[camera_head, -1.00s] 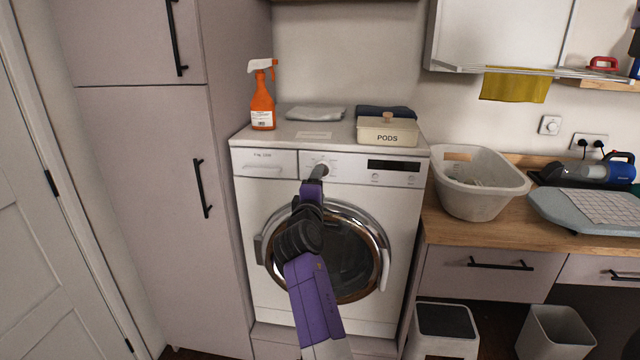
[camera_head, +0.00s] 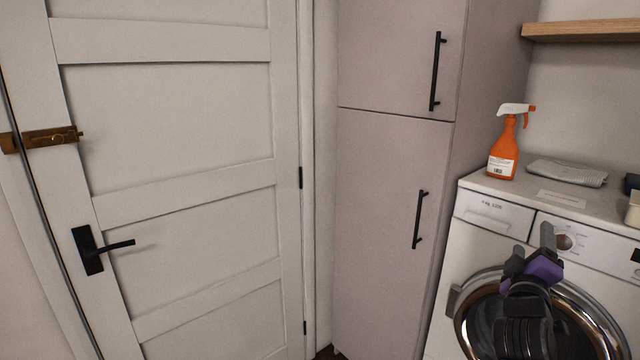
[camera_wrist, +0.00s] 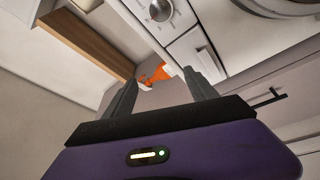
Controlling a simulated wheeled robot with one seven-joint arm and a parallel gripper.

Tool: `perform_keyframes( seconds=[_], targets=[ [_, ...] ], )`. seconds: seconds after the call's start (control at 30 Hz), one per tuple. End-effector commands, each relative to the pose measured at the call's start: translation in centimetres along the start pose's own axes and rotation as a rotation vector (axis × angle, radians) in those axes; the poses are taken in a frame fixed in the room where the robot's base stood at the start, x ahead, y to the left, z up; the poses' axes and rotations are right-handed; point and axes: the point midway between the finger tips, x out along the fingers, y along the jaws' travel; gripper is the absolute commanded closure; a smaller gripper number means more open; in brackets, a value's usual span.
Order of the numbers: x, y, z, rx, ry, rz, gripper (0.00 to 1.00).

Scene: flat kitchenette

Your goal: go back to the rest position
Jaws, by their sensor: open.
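My gripper (camera_head: 547,236) is at the lower right of the head view, in front of the washing machine (camera_head: 489,211). In the wrist view its two fingers (camera_wrist: 160,88) stand apart with nothing between them on my side. The orange spray bottle (camera_wrist: 160,73) shows beyond the fingers, well away from them. In the head view the spray bottle (camera_head: 504,158) stands upright on the machine's top. The machine's round door is partly hidden behind my arm.
A tall cabinet (camera_head: 390,220) with black handles stands left of the machine. A white door (camera_head: 180,180) with a black lever handle (camera_head: 100,248) and a brass bolt (camera_head: 52,138) fills the left. A folded grey cloth (camera_head: 567,172) lies on the machine. A wooden shelf (camera_head: 585,31) juts out above.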

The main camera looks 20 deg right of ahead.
Motion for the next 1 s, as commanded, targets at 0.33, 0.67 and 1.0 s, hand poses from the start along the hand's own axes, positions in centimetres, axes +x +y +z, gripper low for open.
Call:
perform_keyframes(
  seconds=[0.33,0.67,1.0],
  targets=[
    [-12.4,-4.8,-3.0,0.315,0.310,-0.132,0.34],
    [-27.5,-7.7,-2.7,0.628,0.474,-0.399,0.34],
    [-41.7,-6.8,0.1,0.912,0.451,-0.689,0.34]
  ],
)
